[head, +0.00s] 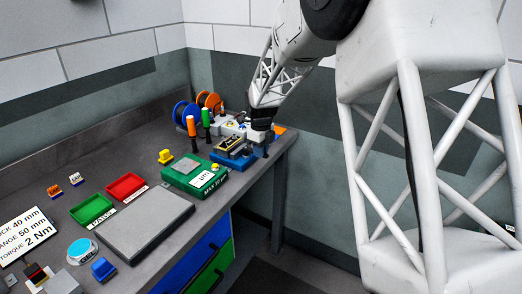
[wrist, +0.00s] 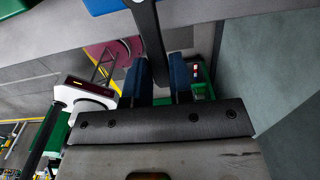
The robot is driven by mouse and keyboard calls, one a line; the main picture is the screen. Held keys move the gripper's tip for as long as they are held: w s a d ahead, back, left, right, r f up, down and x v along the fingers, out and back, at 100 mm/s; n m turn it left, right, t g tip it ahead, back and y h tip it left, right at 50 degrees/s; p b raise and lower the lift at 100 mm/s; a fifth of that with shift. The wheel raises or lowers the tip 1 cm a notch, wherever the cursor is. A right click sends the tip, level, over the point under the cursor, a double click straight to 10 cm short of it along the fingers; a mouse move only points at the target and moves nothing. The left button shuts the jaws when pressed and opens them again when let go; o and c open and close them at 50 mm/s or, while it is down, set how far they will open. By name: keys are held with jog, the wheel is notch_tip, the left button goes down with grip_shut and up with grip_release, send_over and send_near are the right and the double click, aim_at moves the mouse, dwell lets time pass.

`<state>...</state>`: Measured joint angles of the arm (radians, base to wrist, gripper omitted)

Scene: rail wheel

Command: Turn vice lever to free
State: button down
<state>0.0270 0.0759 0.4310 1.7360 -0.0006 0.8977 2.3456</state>
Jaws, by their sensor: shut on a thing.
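In the head view the blue vice (head: 232,161) stands near the right end of the bench. My gripper (head: 262,140) is at its right side, pointing down, and hides part of it. In the wrist view a dark bar, which looks like the vice lever (wrist: 148,35), runs down from the top edge to between the two blue-grey fingers. My gripper (wrist: 162,82) is shut on this bar. The lever's far end and its marked positions are not clear in either view.
Orange and green handled tools (head: 192,126) and spools (head: 208,101) stand behind. A grey plate (head: 146,223), a red tray (head: 126,187) and a green tray (head: 92,210) lie further left. The bench edge is close to my gripper.

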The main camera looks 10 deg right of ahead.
jog(key=c, duration=1)
grip_release()
jog(key=shift+a, duration=0.1)
jog(key=shift+r, duration=0.1)
jog(key=shift+r, duration=3.85)
